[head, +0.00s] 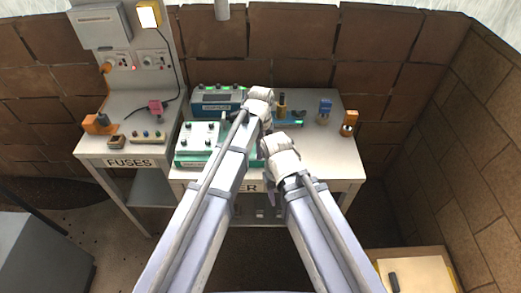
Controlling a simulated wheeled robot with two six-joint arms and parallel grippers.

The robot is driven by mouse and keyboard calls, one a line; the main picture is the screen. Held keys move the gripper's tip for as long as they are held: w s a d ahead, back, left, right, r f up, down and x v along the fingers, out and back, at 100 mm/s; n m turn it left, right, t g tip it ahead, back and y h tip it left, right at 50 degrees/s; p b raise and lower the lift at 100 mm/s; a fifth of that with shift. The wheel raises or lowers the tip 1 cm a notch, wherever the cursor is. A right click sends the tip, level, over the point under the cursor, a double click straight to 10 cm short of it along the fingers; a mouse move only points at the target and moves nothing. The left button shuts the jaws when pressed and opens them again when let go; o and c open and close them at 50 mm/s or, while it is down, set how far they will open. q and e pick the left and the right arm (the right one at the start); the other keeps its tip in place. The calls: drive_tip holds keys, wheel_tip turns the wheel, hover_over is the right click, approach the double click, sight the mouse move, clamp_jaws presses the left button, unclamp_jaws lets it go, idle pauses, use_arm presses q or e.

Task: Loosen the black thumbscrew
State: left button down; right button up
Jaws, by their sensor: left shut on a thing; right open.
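A white and green box (197,156) with several small black knobs on its top stands at the front left of the right bench. My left gripper (232,117) is at the box's back right edge, below its white wrist. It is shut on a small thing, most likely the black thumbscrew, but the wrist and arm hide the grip. My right gripper (269,194) is open and empty, lower, near the bench's front edge, to the right of the box. My forearms hide the box's right part.
A blue instrument (211,101) stands behind the box. An amber and dark bottle (282,105), a blue part (325,109) and an orange part (349,122) stand at the back right. The right bench (325,160) is clear at front right. The FUSES bench (100,150) is at left.

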use_arm(q)
drive_tip(key=n, duration=0.5)
drive_tip(key=shift+n, duration=0.3)
drive_tip(key=n, duration=0.4)
drive_tip(key=c, duration=0.6)
unclamp_jaws()
drive_tip(key=shift+o, duration=0.2)
drive_tip(key=shift+r, duration=0.1)
wheel_tip(320, 180, up, 4)
drive_tip(key=p, duration=0.4)
